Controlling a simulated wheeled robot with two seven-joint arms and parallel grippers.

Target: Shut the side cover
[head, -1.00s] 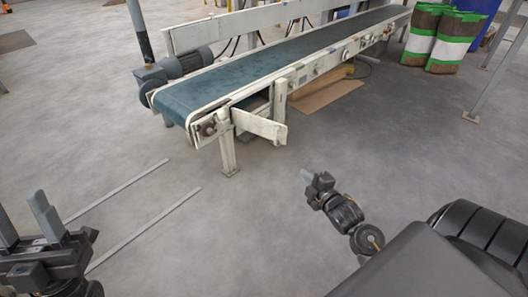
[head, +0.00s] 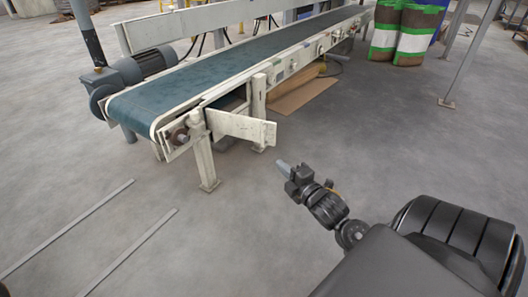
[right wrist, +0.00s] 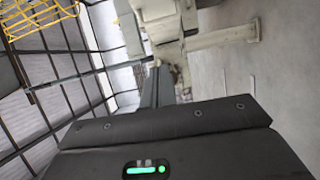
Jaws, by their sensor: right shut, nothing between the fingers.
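The side cover (head: 240,128) is a pale, flat plate at the near end of the conveyor (head: 190,90). It stands swung out from the conveyor's side frame, its free end pointing right. My right gripper (head: 283,166) is shut and empty, just below and right of that free end in the head view, with a small gap visible between them. In the right wrist view my shut fingers (right wrist: 157,86) point toward the pale conveyor frame (right wrist: 165,30); I cannot tell the cover apart for sure there. My left gripper is out of view.
A conveyor leg (head: 205,165) stands on the floor beneath the cover. A grey motor (head: 145,65) sits on the far side. Green, white and brown sacks (head: 405,35) stand at the back right, near a grey post (head: 468,55).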

